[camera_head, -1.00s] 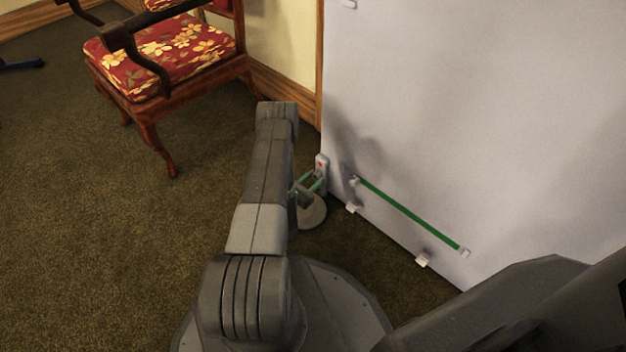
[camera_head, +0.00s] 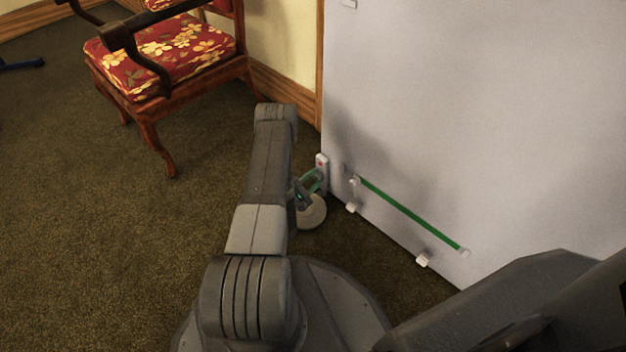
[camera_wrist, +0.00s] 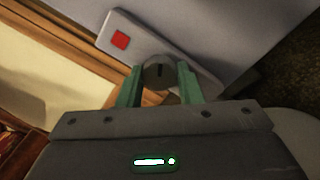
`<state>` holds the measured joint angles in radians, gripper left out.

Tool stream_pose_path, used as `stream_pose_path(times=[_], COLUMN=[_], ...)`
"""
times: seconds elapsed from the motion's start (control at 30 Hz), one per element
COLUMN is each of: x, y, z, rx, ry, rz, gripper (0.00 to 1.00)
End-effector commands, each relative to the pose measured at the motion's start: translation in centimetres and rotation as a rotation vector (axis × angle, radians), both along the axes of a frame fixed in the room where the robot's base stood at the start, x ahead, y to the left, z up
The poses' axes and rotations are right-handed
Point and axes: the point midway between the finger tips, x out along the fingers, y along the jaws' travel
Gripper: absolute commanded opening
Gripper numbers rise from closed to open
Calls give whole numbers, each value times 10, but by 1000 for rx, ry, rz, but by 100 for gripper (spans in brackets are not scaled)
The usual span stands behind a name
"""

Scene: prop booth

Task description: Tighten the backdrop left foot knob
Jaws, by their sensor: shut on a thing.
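In the wrist view the foot knob (camera_wrist: 159,73) is a round grey knob with a dark line on its face. It sits on a light grey plate (camera_wrist: 190,62) with a red square. My gripper (camera_wrist: 160,82) has green fingers, one on each side of the knob, and is shut on it. In the head view my gripper (camera_head: 312,183) is at the lower left edge of the pale backdrop panel (camera_head: 480,110). The plate (camera_head: 322,163) shows there at the panel's edge. The knob is hidden in that view.
A red floral chair (camera_head: 170,60) stands at the upper left, clear of my arm. A green bar (camera_head: 410,214) and white clips (camera_head: 423,261) are on the panel's lower part. Wood trim (camera_head: 285,90) runs along the wall. Open carpet (camera_head: 90,250) lies to the left.

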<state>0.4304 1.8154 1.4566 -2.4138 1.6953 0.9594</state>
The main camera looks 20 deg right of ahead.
Motion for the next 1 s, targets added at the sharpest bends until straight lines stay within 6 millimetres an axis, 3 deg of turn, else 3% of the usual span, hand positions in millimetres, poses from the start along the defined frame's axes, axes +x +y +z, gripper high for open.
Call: stream_pose_path(times=[0.6,1.0], x=[1,1], y=[0,-1], z=[0,0], rx=[220,313], ry=[-531,-759], rz=[-2,-3], gripper=[9,9])
